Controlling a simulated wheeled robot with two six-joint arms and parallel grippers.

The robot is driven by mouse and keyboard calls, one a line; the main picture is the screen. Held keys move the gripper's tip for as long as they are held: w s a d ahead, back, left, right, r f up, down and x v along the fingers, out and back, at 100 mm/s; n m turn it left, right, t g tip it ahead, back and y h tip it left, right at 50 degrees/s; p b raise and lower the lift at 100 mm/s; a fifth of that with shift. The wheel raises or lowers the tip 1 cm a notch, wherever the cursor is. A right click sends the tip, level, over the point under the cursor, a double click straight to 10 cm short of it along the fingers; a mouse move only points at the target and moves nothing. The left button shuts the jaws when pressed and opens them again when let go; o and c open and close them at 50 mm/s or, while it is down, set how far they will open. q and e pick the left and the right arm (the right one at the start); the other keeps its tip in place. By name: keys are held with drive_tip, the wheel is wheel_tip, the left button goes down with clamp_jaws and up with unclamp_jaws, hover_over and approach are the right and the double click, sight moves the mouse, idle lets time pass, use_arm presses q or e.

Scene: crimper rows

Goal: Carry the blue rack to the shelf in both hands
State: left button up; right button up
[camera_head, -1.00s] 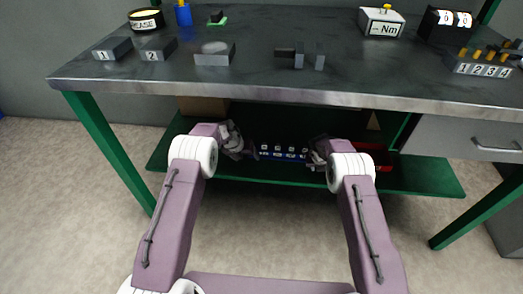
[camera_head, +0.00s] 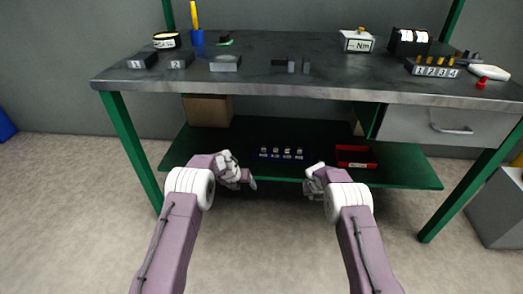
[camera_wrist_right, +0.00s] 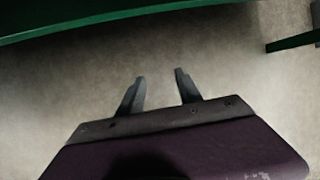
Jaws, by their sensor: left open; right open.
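The blue rack (camera_head: 281,155) stands on the green lower shelf (camera_head: 225,148) under the workbench. It shows as a low dark-blue row with white labels and several pale-topped pieces in it. My left gripper (camera_head: 250,182) is open and empty in front of the shelf, to the left of the rack and apart from it. My right gripper (camera_head: 310,178) is open and empty to the right and in front of the rack. In the right wrist view its two fingers (camera_wrist_right: 160,85) stand apart over bare floor.
A red bin (camera_head: 356,157) stands on the shelf right of the rack, and a cardboard box (camera_head: 208,110) at its back left. The workbench top (camera_head: 270,88) overhangs the shelf. A drawer (camera_head: 450,126) and green legs flank it. The floor in front is clear.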

drive_tip(key=o, duration=0.8)
drive_tip(key=shift+r, duration=0.1)
drive_tip(key=v, duration=1.2)
